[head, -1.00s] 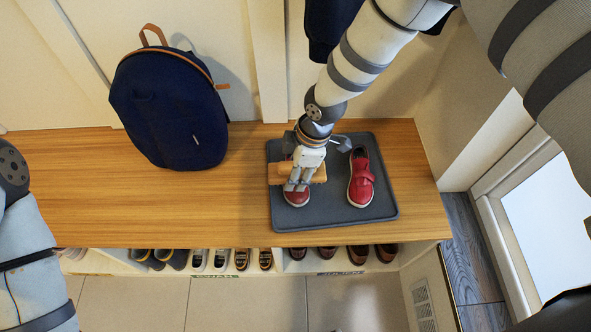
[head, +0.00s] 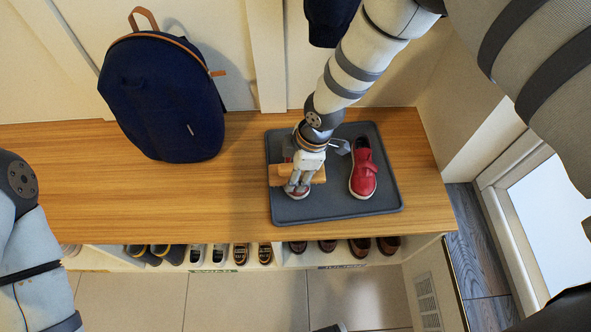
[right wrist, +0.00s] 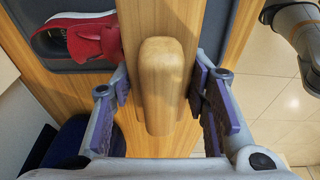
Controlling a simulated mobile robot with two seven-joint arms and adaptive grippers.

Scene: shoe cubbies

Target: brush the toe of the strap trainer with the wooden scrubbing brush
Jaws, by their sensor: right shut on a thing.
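My right gripper (head: 298,184) is shut on the wooden scrubbing brush (head: 281,174); the brush's pale wooden block (right wrist: 168,85) fills the space between the fingers in the right wrist view. In the head view, the brush is over the front of a red shoe (head: 298,194) on the grey tray, with only the toe visible below it. I cannot tell whether bristles touch the toe. The matching red strap trainer (head: 363,176) stands to its right, toe toward the front. A red shoe with a white sole (right wrist: 88,35) shows in the right wrist view. My left gripper is out of view.
The grey tray (head: 350,212) lies on the wooden bench (head: 180,208). A navy backpack (head: 165,100) stands left of it against the wall. Several shoes (head: 220,255) fill the cubbies below. The bench left of the tray is clear in front of the backpack.

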